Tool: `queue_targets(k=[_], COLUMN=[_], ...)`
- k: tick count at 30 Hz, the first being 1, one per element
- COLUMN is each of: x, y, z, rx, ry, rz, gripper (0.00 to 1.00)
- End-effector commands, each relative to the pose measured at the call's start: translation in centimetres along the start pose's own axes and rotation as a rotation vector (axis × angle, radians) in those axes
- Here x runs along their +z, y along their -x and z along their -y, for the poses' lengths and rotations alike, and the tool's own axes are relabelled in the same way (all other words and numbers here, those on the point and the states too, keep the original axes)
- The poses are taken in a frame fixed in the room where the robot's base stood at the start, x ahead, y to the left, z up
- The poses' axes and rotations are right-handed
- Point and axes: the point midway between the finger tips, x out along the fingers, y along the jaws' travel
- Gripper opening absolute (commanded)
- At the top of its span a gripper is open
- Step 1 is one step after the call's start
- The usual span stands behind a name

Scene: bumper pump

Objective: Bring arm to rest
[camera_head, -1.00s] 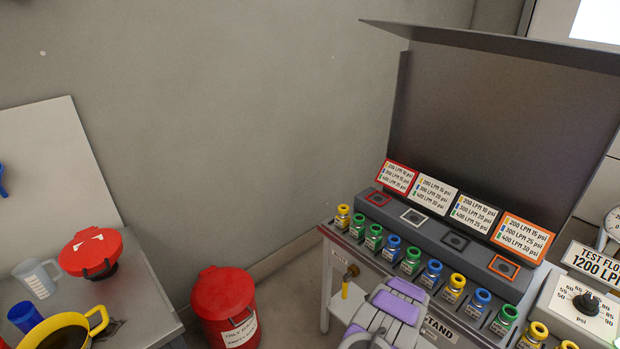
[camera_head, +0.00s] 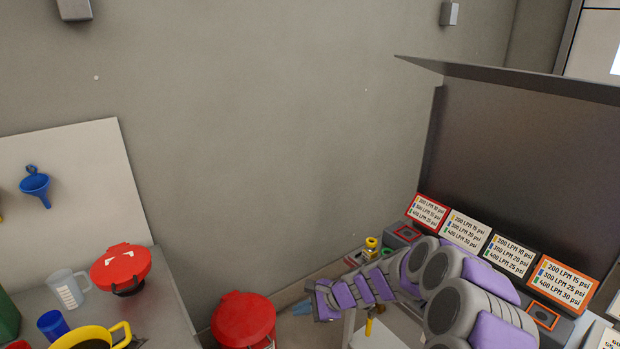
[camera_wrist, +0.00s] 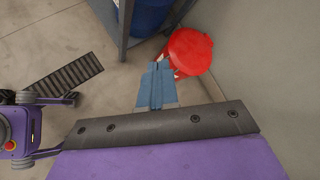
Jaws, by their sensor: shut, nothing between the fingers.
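My arm, purple and grey, reaches in from the lower right of the head view, in front of the test stand. My gripper (camera_wrist: 157,70) shows in the wrist view as blue fingers held together, with nothing between them. In the head view its bluish tip (camera_head: 303,308) shows small at the end of the arm, just right of the red bin in the picture. The arm hides most of the stand's front row of valves.
A red lidded bin (camera_head: 243,318) stands on the floor; it is near the fingertips in the wrist view (camera_wrist: 188,50). The test stand's labelled panels (camera_head: 466,229) are at right. A table with a red-capped item (camera_head: 121,268) and yellow funnel (camera_head: 92,338) is at left.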

Motion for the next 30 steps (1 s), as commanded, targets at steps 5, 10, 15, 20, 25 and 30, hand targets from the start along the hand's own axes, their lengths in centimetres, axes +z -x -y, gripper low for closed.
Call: queue_targets(k=[5, 10, 15, 20, 25, 30], x=[6.6, 11.1, 14.0, 15.4, 15.8, 15.4], y=[3.7, 7.3, 11.0, 14.5, 18.5, 22.7], z=[-2.1, -5.5, -9.8, -14.4, -19.4, -24.5], rx=[0.087, 0.184, 0.294, 0.412, 0.546, 0.688], ry=[0.239, 0.453, 0.646, 0.8, 0.934, 1.029], rz=[0.039, 0.05, 0.038, 0.011, -0.033, -0.085], gripper=[0.0, 0.0, 0.0, 0.0, 0.0, 0.0])
